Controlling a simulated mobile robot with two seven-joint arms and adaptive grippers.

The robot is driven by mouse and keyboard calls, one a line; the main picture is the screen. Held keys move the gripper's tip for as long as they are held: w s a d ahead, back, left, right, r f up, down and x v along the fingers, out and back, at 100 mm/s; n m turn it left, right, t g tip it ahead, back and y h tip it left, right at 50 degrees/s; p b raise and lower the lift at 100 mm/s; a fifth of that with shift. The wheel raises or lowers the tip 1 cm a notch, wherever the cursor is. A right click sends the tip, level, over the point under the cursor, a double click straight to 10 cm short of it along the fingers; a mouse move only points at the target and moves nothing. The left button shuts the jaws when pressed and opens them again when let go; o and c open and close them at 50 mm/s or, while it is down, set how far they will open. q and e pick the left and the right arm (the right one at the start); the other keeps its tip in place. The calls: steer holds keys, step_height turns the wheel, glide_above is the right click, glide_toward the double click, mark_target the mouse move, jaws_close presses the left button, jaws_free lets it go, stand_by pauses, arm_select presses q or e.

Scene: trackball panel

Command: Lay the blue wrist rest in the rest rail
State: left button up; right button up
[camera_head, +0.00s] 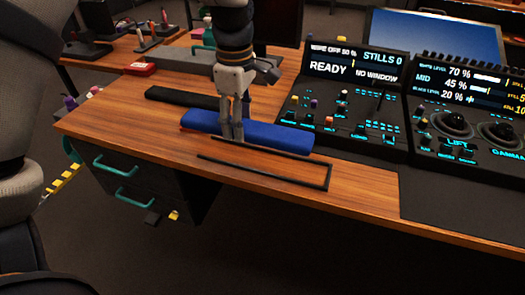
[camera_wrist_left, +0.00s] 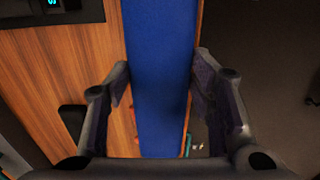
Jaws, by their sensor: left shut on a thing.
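The blue wrist rest (camera_head: 275,133) is a long padded bar just behind the rest rail, roughly parallel to it. The rest rail (camera_head: 328,177) is a thin black rectangular outline on the desk near its front edge. My left gripper (camera_head: 233,136) points down and is shut across the blue rest, left of its middle. In the left wrist view the blue rest (camera_wrist_left: 160,60) runs between the two fingers (camera_wrist_left: 160,88). I cannot tell whether the rest touches the desk or is slightly raised. My right gripper is not in view.
A black bar (camera_head: 178,97) lies behind the blue rest on the wooden desk (camera_head: 120,125). Control panels with lit screens (camera_head: 355,65) and trackballs (camera_head: 455,124) stand at the right. Drawers with teal handles (camera_head: 115,166) are below the desk. The desk left of the rail is clear.

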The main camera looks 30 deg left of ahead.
mark_target(259, 126)
arm_select(q)
steer(key=d+f, duration=0.1)
steer(key=w+d+f, duration=0.1)
steer(key=f, duration=0.1)
steer(key=d+f, duration=0.1)
steer(key=f, duration=0.1)
steer(key=shift+w+d, duration=0.2)
steer(key=shift+w, duration=0.1)
steer(key=shift+w+d+f+b, duration=0.15)
steer(key=shift+f+b, duration=0.25)
steer(key=shift+f, duration=1.25)
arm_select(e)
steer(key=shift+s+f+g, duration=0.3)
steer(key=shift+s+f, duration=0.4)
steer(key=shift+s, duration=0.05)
arm_select(q)
steer(key=shift+f, duration=0.1)
steer(key=o, duration=1.4)
step_height(259, 126, up, 12)
steer(key=shift+r+p, duration=0.15)
steer(key=shift+p, duration=0.35)
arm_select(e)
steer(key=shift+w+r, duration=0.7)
